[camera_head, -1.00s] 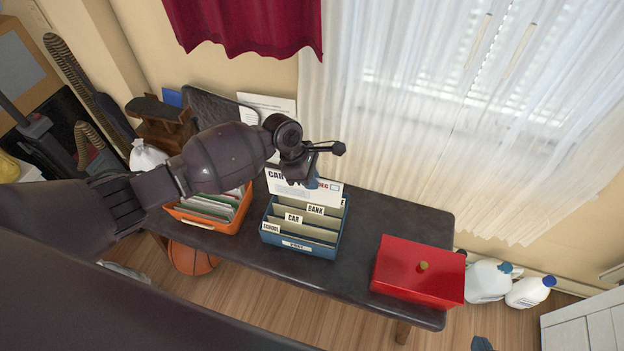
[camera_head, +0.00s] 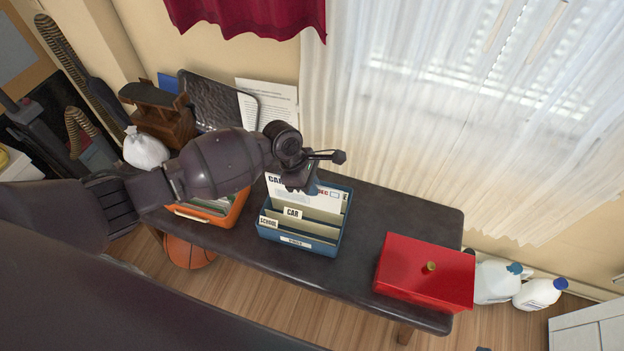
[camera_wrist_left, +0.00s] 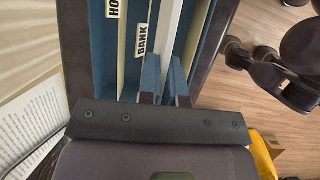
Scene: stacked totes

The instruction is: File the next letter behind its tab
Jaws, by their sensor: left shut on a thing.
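A white letter (camera_head: 290,198) marked "CAR" and "DEC" stands upright in the blue file box (camera_head: 272,238). My left gripper (camera_head: 312,188) is shut on its top edge. In the left wrist view, the letter (camera_wrist_left: 171,35) is a thin white strip between the blue fingers (camera_wrist_left: 164,74). It lies on the front side of the BANK divider (camera_wrist_left: 142,38). In the head view it is behind the CAR tab (camera_head: 293,213) and hides the BANK tab. The SCHOOL tab (camera_head: 268,222) is at the front. The letter's lower edge is hidden.
An orange box (camera_head: 235,210) with papers is left of the file box, partly behind my arm. A red box (camera_head: 420,270) with a knob is at the right of the dark table (camera_head: 400,215). Bare tabletop lies between the blue and red boxes.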

